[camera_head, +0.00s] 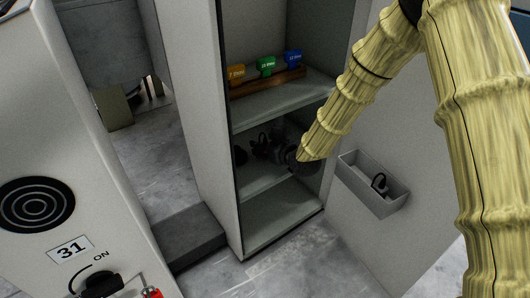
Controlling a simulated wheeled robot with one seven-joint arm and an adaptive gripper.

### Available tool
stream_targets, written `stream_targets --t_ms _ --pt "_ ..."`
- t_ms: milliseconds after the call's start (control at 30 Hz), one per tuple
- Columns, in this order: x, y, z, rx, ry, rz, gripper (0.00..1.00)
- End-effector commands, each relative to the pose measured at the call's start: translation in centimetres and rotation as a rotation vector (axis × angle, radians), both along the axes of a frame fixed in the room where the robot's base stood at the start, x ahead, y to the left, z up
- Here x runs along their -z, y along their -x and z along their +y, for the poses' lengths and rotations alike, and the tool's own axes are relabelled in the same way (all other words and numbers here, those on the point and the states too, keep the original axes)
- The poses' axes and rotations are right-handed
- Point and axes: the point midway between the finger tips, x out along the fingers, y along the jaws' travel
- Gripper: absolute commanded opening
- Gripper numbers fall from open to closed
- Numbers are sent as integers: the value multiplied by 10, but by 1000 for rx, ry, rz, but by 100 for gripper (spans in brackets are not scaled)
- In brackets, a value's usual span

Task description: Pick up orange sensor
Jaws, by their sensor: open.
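The orange sensor (236,72) stands at the left end of a brown wooden strip on the upper shelf of an open cabinet. It is a small block with white lettering, too small to read fully. A green block (265,65) and a blue block (293,58) stand to its right on the same strip. My gripper (254,146) is black and open, seen at the middle compartment, lower in the picture than the orange sensor and apart from it. Its fingers blend into the dark shadow there, so their exact depth is hard to tell. Nothing shows between them.
The cabinet's upper shelf (277,104) has a pale front edge above my gripper. Side walls bound the opening. A grey bin (366,197) holding a dark item hangs on the panel at right. A white machine (40,120) with a knob stands at left. Grey floor shows between.

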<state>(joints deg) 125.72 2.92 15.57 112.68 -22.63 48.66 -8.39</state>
Motion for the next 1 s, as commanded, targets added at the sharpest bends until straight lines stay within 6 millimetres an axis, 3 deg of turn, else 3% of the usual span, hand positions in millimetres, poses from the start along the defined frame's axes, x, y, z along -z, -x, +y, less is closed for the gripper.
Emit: stream_targets --t_ms 133,400,767,1000 --pt "-1 0 0 0 0 0 52" --pt "-1 0 0 0 0 0 6" --pt "-4 0 -1 0 -1 -1 6" --pt "-23 1 -2 -1 0 -1 6"
